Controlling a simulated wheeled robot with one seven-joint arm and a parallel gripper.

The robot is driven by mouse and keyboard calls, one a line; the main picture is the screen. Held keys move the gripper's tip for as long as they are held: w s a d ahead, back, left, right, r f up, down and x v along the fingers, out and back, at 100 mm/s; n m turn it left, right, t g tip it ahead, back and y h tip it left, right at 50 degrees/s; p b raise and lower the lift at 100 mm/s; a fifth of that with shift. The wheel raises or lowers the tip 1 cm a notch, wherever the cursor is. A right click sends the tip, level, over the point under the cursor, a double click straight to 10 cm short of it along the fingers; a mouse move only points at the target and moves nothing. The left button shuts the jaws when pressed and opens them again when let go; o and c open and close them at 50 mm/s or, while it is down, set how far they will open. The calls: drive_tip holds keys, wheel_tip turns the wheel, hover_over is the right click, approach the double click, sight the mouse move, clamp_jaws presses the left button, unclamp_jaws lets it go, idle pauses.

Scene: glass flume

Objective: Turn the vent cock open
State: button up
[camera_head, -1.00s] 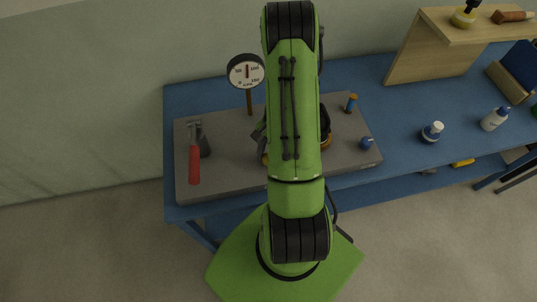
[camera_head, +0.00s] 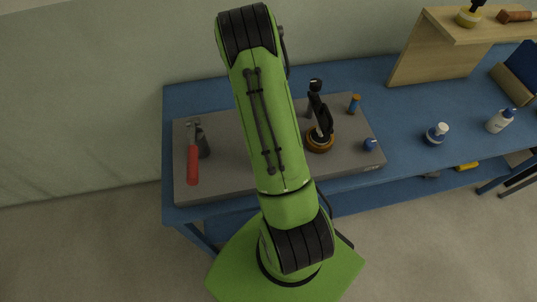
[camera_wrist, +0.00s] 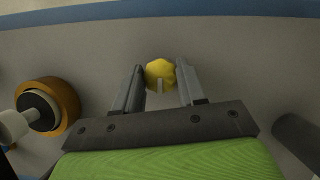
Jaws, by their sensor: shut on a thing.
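In the wrist view a yellow lobed knob (camera_wrist: 160,72) with a small grey stub sits between the fingertips; I take it to be the vent cock. My gripper (camera_wrist: 159,82) is shut on it, one finger at each side. How far the knob is turned I cannot tell. In the head view my green arm covers the gripper and the knob.
A dark cylinder (camera_wrist: 298,138) stands right in the wrist view.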

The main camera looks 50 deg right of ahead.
drive_tip(key=shift+n, duration=0.4)
drive_tip(key=o, duration=1)
drive_tip(key=shift+o, duration=0.2)
drive_tip(key=p+v, duration=0.1)
drive_tip(key=v, duration=1.4)
drive_tip(key=shift+w+r, duration=0.2)
drive_tip(key=shift+r, duration=0.15)
drive_tip(key=shift+a, duration=0.1)
